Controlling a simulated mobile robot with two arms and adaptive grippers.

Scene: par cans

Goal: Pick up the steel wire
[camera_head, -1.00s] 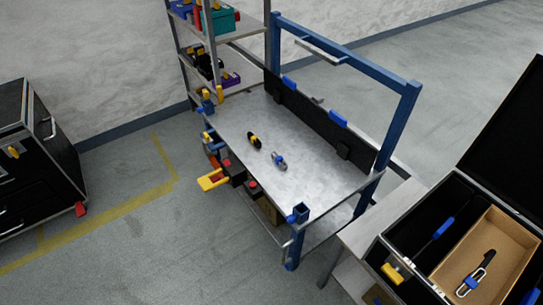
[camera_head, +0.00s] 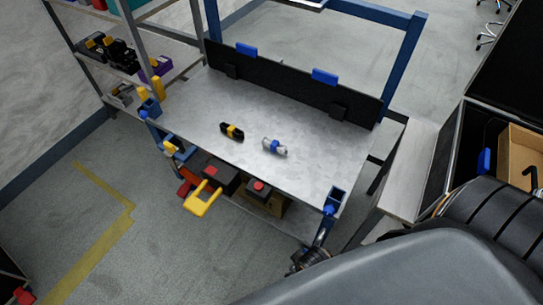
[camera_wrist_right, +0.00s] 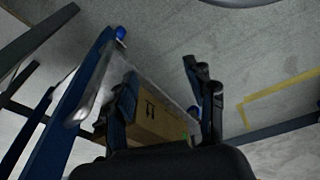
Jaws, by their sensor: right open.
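The steel wire, a small silver-grey bundle with a blue band (camera_head: 274,147), lies on the metal top of the workbench (camera_head: 305,170), right of its middle. My right gripper (camera_head: 310,258) is low at the bench's front right corner, beside the blue post and well away from the bundle. In the right wrist view its dark fingers (camera_wrist_right: 162,105) stand apart and empty, and the steel wire does not show there. My grey right arm covers the lower right of the head view. My left gripper is not in view.
A black bundle with a yellow band (camera_head: 231,131) lies left of the steel wire. A black back panel (camera_head: 285,85) with blue clips runs along the far edge. The blue corner post (camera_head: 334,200) rises beside my gripper. A cardboard box (camera_wrist_right: 155,118) is under the bench.

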